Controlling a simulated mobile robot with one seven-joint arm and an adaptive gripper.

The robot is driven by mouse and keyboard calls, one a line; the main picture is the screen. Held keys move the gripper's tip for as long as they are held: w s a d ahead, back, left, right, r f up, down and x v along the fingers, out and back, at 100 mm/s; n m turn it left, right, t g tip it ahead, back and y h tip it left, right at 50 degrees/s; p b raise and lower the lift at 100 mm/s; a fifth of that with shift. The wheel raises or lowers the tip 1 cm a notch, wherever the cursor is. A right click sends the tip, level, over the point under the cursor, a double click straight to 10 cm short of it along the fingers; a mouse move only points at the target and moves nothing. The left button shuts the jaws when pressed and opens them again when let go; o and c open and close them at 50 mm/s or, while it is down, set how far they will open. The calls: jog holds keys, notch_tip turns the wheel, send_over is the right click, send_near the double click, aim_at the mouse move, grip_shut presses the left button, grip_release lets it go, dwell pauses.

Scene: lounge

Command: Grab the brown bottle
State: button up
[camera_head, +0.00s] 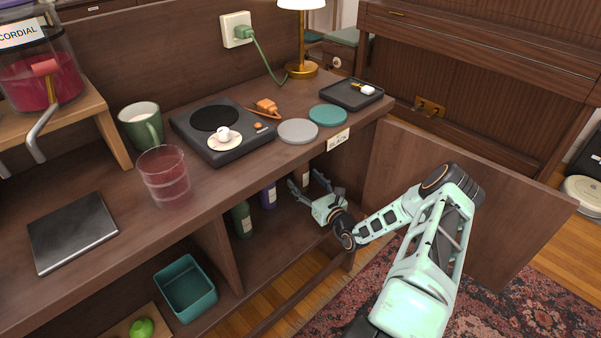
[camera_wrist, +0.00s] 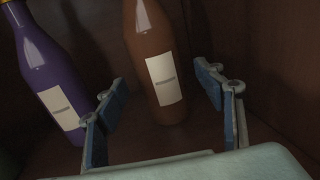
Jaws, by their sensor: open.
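The brown bottle (camera_wrist: 155,60) stands upright inside the cabinet, with a pale label facing the wrist camera. In the head view a small part of the brown bottle (camera_head: 304,178) shows behind my gripper, below the counter edge. My gripper (camera_head: 308,188) reaches into the open cabinet compartment. In the wrist view my gripper (camera_wrist: 165,95) is open, with one blue-padded finger on each side of the brown bottle's lower part. No contact between the fingers and the bottle is visible. The bottle's top is cut off by the wrist view's edge.
A purple bottle (camera_wrist: 50,75) stands close to the left of the brown one. A green bottle (camera_head: 242,219) is farther left in the same compartment. The counter (camera_head: 221,182) overhangs the bottles. An open cabinet door (camera_head: 480,215) stands to the right of my arm.

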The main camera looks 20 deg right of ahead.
jog(key=w, duration=0.3)
jog(key=shift+a+b, duration=0.15)
jog(key=shift+b, duration=0.2)
grip_shut()
jog(key=shift+r, duration=0.1)
